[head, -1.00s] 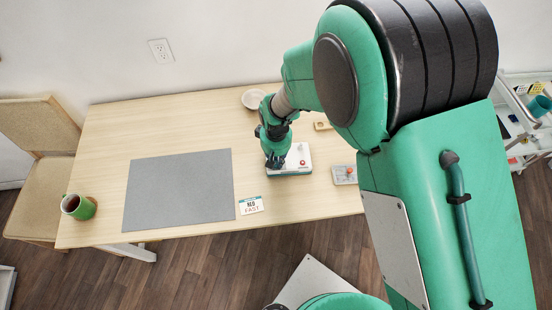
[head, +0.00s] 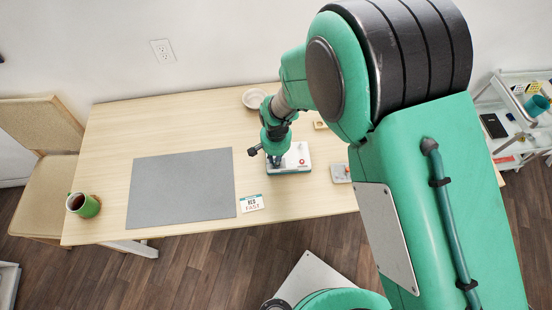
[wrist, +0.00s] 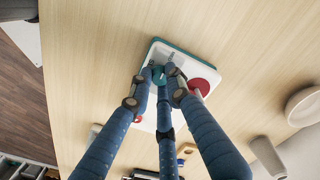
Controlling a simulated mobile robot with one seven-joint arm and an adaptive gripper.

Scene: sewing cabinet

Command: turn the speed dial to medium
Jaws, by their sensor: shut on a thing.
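A small white box with a teal base (head: 301,157) sits on the table right of the grey mat. In the wrist view the box's white top (wrist: 150,56) carries a red disc (wrist: 203,84) and a small teal knob (wrist: 158,73), which looks like the dial. My gripper (head: 277,161) is down on the left part of the box. In the wrist view its blue fingers (wrist: 160,80) close around the teal knob. The fingers cover most of the knob, so its pointer and setting cannot be read. A small card (head: 251,202) with MED and FAST on it lies in front of the box.
A grey mat (head: 180,187) covers the table's middle left. A green mug (head: 84,205) stands at the left edge. A small grey tray (head: 340,172) is right of the box, a bowl (head: 253,98) behind it. A cart (head: 520,115) stands at right.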

